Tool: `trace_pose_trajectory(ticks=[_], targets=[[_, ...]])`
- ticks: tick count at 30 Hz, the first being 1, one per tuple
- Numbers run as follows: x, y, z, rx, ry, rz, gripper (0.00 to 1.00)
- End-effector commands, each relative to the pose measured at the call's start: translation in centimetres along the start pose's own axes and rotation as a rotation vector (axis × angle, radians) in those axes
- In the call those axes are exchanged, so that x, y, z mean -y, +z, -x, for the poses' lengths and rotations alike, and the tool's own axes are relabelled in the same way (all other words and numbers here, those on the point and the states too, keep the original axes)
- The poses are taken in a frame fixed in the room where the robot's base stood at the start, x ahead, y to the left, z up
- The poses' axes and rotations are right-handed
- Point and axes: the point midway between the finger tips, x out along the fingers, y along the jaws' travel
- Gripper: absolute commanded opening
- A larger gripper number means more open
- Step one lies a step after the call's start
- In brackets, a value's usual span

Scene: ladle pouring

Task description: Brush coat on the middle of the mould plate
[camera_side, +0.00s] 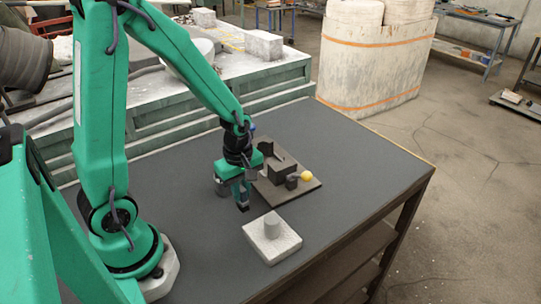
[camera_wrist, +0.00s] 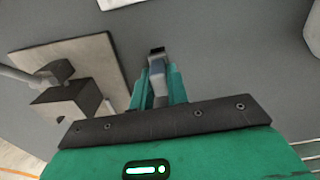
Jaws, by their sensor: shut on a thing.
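My gripper (camera_side: 243,195) points down over the dark table. In the wrist view its green fingers (camera_wrist: 158,88) are shut on a slim blue-grey tool with a dark tip, which looks like the brush (camera_wrist: 157,66). The brush's dark end also shows below the fingers in the side view (camera_side: 243,207). Only the plate's edge shows at the top of the wrist view (camera_wrist: 117,3).
A pale object (camera_wrist: 314,32) is cut off at the wrist view's right edge. The table's right part is clear.

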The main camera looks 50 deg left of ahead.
Motion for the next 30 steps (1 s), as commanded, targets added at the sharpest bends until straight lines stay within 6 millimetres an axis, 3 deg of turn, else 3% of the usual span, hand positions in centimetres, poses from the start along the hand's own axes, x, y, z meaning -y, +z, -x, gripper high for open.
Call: trace_pose_trajectory(ticks=[19, 30], targets=[[0.0, 0.0, 0.2, 0.0, 0.001, 0.0, 0.0], [-0.1, 0.0, 2.4, 0.0, 0.004, 0.0, 0.0]])
